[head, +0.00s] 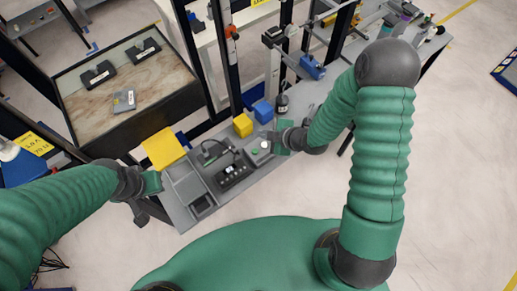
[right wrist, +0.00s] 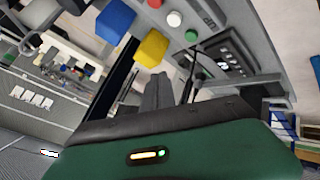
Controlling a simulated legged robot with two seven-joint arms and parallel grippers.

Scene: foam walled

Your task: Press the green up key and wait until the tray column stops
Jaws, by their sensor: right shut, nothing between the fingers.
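Yellow (head: 242,125) and blue (head: 263,111) blocks stand behind the key box. A black device with a cable (head: 232,174) lies left of it. A yellow sheet (head: 163,149) and grey compartments (head: 184,187) are farther left. Dark posts (head: 232,75) rise along the back.

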